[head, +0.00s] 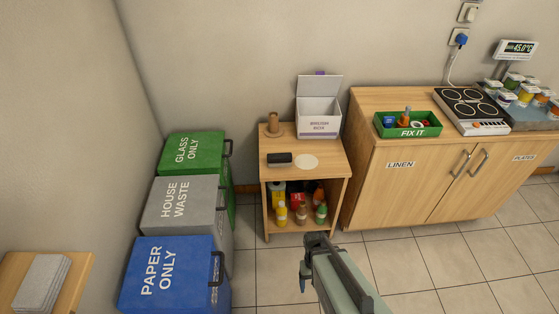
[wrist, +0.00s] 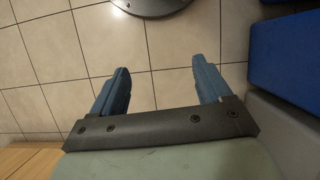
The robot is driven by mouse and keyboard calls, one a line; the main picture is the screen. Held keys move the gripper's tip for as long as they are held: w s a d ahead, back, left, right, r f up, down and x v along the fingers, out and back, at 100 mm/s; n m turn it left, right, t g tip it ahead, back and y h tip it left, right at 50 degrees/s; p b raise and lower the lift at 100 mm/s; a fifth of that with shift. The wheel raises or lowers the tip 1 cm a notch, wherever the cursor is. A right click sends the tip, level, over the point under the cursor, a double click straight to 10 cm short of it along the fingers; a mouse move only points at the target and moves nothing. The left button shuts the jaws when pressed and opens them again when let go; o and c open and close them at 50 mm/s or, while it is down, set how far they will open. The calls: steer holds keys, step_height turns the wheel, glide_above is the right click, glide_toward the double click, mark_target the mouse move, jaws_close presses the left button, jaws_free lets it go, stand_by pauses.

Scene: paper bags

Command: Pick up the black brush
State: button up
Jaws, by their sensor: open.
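The black brush (head: 279,159) lies on the top of a small wooden stand (head: 273,146), left of a pale round disc (head: 306,162). It looks like a dark block; its bristles cannot be made out. My gripper (head: 304,282) is in front of the stand and well apart from the brush, at the lower middle of the head view. In the wrist view my gripper (wrist: 160,68) has its two blue fingers wide apart, with only floor tiles between them. The brush is not in the wrist view.
A white box (head: 318,122) and a brown wooden object (head: 273,124) stand behind the brush. Bottles (head: 300,212) fill the lower shelf. Green, grey and blue bins (head: 165,270) stand left; a cabinet (head: 400,185) stands right. Tiled floor in front is open.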

steer(key=w+a+r+t, duration=0.1)
steer(key=w+r, duration=0.1)
steer(key=w, duration=0.5)
steer(key=w+a+r+t, duration=0.1)
steer(key=w+r, duration=0.2)
steer(key=w, duration=0.3)
step_height(320, 180, up, 24)
steer(key=r+n+t, duration=0.1)
steer(key=n+t, duration=0.1)
steer(key=n, duration=1.5)
glide_above(280, 155)
step_height(280, 155, down, 14)
steer(key=shift+a+f, duration=0.1)
steer(key=shift+f, duration=0.05)
